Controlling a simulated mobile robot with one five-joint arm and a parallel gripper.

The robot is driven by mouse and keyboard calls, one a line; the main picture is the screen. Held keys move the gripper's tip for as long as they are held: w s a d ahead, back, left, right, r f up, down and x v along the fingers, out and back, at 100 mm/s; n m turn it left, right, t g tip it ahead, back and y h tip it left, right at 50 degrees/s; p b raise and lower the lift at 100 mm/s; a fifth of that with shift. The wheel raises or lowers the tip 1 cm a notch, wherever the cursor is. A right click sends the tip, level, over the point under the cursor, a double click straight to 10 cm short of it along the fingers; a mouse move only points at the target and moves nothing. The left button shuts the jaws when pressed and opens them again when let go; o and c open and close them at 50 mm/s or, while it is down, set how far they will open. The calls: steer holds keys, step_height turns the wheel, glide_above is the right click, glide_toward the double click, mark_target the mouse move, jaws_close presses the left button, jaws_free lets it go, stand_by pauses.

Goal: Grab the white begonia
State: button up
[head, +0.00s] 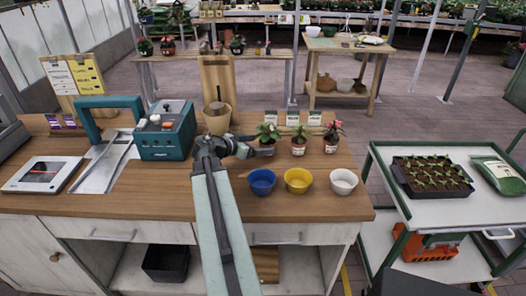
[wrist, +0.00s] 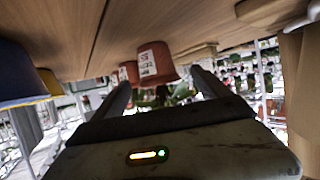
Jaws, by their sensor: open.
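Three small potted plants stand in a row on the wooden counter, each in a terracotta pot with a white label. The left plant (head: 268,133) looks mostly green, the middle plant (head: 299,134) has small reddish spots, and the right plant (head: 333,132) shows red. I cannot tell which is the white begonia. My gripper (head: 243,147) is open and low over the counter, just left of the left plant. In the upside-down wrist view, a labelled pot (wrist: 157,64) appears between and beyond my fingers (wrist: 163,88), with another pot (wrist: 129,73) behind it. Nothing is held.
Blue (head: 262,182), yellow (head: 298,180) and white (head: 343,181) bowls stand in front of the plants. White cards (head: 292,118) stand behind them. A tan pot (head: 218,122) and teal machine (head: 167,135) are to the left. A cart with a seedling tray (head: 431,176) is right.

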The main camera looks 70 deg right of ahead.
mark_target(273, 143)
steer(key=b+x, duration=0.1)
steer(key=x, duration=0.1)
steer(key=shift+s+d+f, duration=0.1)
steer(key=shift+d+f, duration=0.1)
steer(key=shift+d, duration=0.05)
steer(key=b+x, duration=0.2)
steer(key=x, duration=0.3)
steer(key=shift+s, duration=0.25)
steer(key=c, duration=1.6)
